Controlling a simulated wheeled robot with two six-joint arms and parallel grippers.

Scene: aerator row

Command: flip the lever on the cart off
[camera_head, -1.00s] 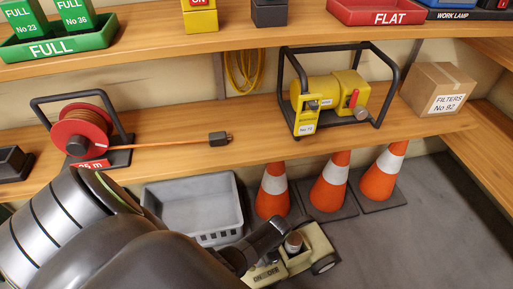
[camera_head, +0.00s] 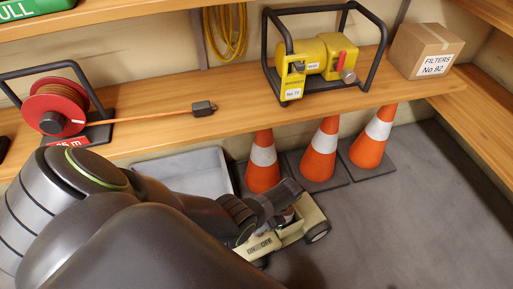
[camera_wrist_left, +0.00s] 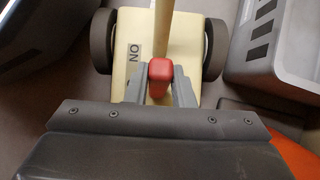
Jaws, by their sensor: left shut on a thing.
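The cream cart (camera_head: 307,222) stands on the floor in front of the cones, with dark wheels and ON and OFF labels on its near side. It also shows in the left wrist view (camera_wrist_left: 186,38), with the ON label left of the lever. The lever's red knob (camera_wrist_left: 160,69) sits between the fingers of my left gripper (camera_wrist_left: 160,82), which is shut on it. In the head view my left gripper (camera_head: 284,203) covers part of the cart's top and hides most of the lever. I cannot tell the lever's setting. My right gripper is out of view.
A grey crate (camera_head: 205,165) stands left of the cart. Several orange cones (camera_head: 319,152) stand close behind it. The shelf above holds a cable reel (camera_head: 57,108), a yellow machine (camera_head: 322,58) and a cardboard box (camera_head: 424,50). The floor at right is clear.

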